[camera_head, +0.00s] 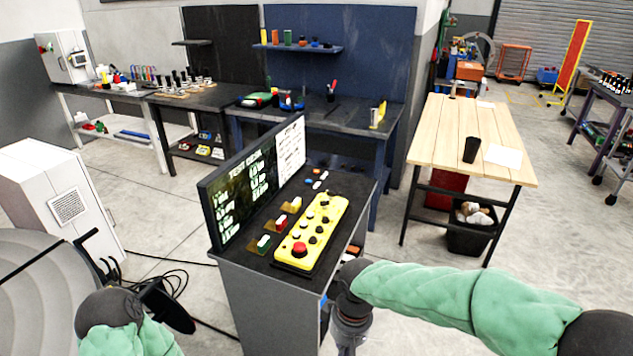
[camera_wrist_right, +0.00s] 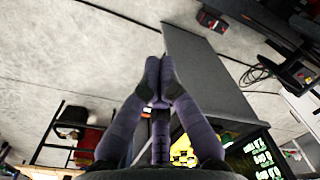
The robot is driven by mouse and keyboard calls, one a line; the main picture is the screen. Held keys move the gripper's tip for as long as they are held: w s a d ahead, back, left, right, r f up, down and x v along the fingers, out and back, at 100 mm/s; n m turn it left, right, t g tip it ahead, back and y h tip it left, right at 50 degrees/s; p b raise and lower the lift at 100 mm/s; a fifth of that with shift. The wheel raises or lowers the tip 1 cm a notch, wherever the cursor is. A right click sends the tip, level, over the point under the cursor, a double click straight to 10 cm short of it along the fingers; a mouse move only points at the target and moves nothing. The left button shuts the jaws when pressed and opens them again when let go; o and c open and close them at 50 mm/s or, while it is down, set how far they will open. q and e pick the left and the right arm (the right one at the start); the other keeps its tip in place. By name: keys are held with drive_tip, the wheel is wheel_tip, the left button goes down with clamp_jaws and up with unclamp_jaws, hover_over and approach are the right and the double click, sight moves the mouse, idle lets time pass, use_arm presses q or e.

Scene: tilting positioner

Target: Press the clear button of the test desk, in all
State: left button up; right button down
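The test desk (camera_head: 275,288) is a grey cabinet with a dark top, in the middle of the head view. A yellow button box (camera_head: 322,230) lies on it with a red mushroom button (camera_head: 299,249) at its near end and several black and white buttons behind. I cannot read which is the clear button. A screen (camera_head: 240,188) with white text stands along the left edge. My right gripper (camera_wrist_right: 160,72) has its purple fingertips together with nothing between them; the box partly shows (camera_wrist_right: 183,151) behind the fingers. In the head view its wrist is in front of the desk. My left gripper (camera_head: 165,305) is partly visible, lower left.
Small green, yellow and red pieces (camera_head: 281,222) sit between screen and box. A white cabinet (camera_head: 60,205) stands to the left, with black cables on the floor nearby. Workbenches line the back wall.

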wheel_tip(320, 180, down, 19)
drive_tip(key=s+a+m+y, duration=0.2)
drive_tip(key=m+y, duration=0.1)
drive_tip(key=s+d+f+m, duration=0.2)
drive_tip(key=s+f+m, duration=0.2)
drive_tip(key=s+f, duration=0.4)
wheel_tip(320, 180, down, 4)
drive_tip(key=shift+s+f+t, duration=0.1)
drive_tip(key=shift+s+t, duration=0.15)
drive_tip(key=shift+t, duration=0.05)
